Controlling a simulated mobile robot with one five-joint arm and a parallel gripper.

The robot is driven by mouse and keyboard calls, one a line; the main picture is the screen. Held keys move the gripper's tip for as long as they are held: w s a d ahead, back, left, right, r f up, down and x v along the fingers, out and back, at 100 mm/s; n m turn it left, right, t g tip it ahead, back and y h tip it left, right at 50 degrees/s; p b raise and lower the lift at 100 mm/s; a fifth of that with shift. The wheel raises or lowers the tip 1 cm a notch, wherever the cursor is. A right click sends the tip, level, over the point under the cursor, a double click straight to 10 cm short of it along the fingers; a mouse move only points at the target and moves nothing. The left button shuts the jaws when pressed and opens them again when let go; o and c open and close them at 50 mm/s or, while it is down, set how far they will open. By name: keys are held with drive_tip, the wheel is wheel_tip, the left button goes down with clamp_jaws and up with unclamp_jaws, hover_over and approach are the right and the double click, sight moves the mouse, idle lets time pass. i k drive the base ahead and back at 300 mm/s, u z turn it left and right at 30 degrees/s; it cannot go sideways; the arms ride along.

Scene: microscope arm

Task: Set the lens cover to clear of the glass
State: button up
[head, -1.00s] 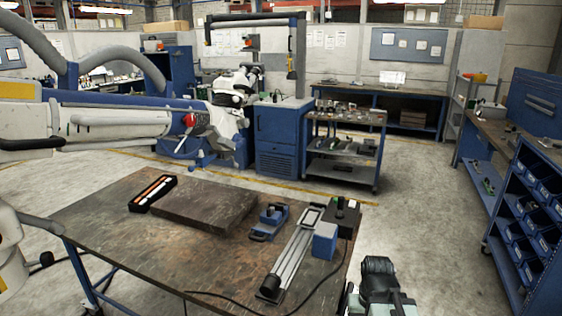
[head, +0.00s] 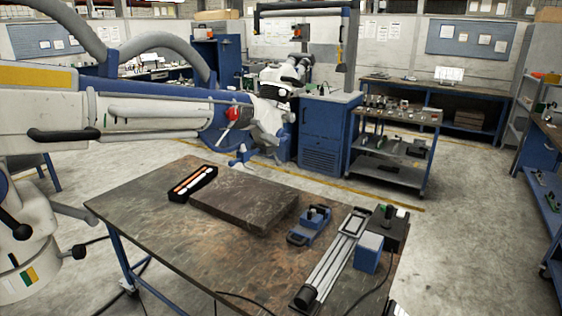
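A large white and blue jointed microscope arm (head: 150,112) reaches in from the left above the near table. A white microscope head (head: 30,262) with black knobs and a yellow and green mark hangs at the lower left, partly cut off by the picture edge. I cannot make out a lens cover or its glass, nor whether one covers the other. My gripper is not in view; only a small dark edge, perhaps part of my arm, shows at the bottom right.
The worktable (head: 150,235) carries a dark stone slab (head: 243,203), a black tray (head: 193,184) with orange and white strips, a blue tool (head: 309,224), a metal rail (head: 335,258) and a blue box (head: 368,252). A cart (head: 390,170) stands behind. Floor at right is clear.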

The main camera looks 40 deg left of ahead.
sight(279, 163)
drive_tip(key=i, duration=5.1)
drive_tip(key=u, duration=5.75)
drive_tip(key=i, duration=1.6)
drive_tip(key=z, duration=0.1)
